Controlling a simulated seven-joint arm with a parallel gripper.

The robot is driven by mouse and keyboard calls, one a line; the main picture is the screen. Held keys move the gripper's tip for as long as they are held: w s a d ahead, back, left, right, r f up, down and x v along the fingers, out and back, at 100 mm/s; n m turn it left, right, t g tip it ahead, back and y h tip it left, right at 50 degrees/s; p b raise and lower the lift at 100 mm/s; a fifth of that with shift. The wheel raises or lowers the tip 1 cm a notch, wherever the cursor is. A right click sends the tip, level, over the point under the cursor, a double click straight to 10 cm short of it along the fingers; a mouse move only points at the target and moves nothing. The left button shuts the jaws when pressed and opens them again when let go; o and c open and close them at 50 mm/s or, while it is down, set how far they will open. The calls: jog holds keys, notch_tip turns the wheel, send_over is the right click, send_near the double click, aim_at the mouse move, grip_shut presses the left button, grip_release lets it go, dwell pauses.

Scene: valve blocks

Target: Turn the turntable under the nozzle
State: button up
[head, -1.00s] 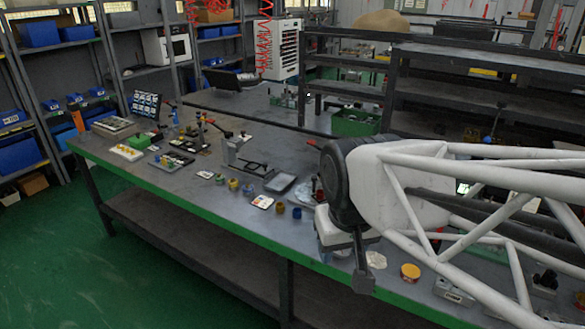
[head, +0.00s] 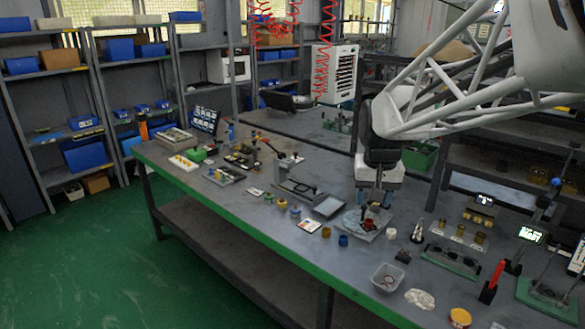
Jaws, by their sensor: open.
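The turntable seems to be the pale blue disc (head: 351,221) on a grey base plate (head: 381,231), right of the middle of the bench. A small red block (head: 370,223) sits at the disc's right side. My gripper (head: 369,213) points down right above the red block, its jaws open. Whether it touches the block or disc cannot be told from here. My gripper and arm hide part of the disc and whatever stands behind it. I cannot make out the nozzle for sure.
A clear bin (head: 387,277) and white cloth (head: 420,299) lie nearer the front edge.

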jog(key=w+d+f+m, duration=0.1)
jog(key=w+d+f, duration=0.2)
jog(key=w, duration=0.7)
jog(key=w+d+f, duration=0.2)
jog(key=w+f, duration=0.1)
jog(key=w, duration=0.7)
jog(key=m+g, duration=0.1)
jog(key=g, duration=0.1)
send_over(364, 205)
jog(key=f, duration=1.2)
jog(key=shift+s+a+f, duration=0.1)
jog(key=shift+s+f, duration=0.1)
jog(key=shift+s, duration=0.1)
jog(key=shift+w+f+m, duration=0.25)
jog(key=shift+m, duration=0.05)
jog(key=shift+f, duration=0.1)
jog(key=shift+f, duration=3.8)
grip_shut()
